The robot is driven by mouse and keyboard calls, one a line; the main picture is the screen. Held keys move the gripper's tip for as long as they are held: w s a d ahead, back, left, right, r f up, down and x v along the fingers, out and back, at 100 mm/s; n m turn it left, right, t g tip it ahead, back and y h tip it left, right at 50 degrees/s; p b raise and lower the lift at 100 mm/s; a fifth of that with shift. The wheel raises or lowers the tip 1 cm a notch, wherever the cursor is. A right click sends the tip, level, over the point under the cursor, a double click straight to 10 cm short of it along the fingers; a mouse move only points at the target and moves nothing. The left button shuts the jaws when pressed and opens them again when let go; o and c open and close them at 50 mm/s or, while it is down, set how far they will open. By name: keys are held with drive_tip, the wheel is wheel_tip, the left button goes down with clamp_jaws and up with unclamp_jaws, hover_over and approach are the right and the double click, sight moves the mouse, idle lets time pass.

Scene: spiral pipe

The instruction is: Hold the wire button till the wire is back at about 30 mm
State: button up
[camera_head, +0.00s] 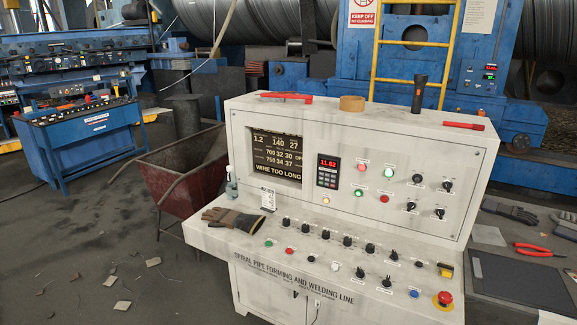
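The grey control console (225,240) stands in the middle, marked "Spiral pipe forming and welding line". Its dark screen (276,158) shows rows of numbers and the words "WIRE TOO LONG". A red digital readout (328,163), about 11.62, sits right of the screen above a keypad. The sloping desk has several knobs and small buttons, including a green button (268,243), a red button (290,250), a white button (336,267) and a blue button (414,294). Their labels are too small to read, so I cannot tell which is the wire button. My gripper is not in view.
Tape (352,103) and a torch (419,92) stand on top.

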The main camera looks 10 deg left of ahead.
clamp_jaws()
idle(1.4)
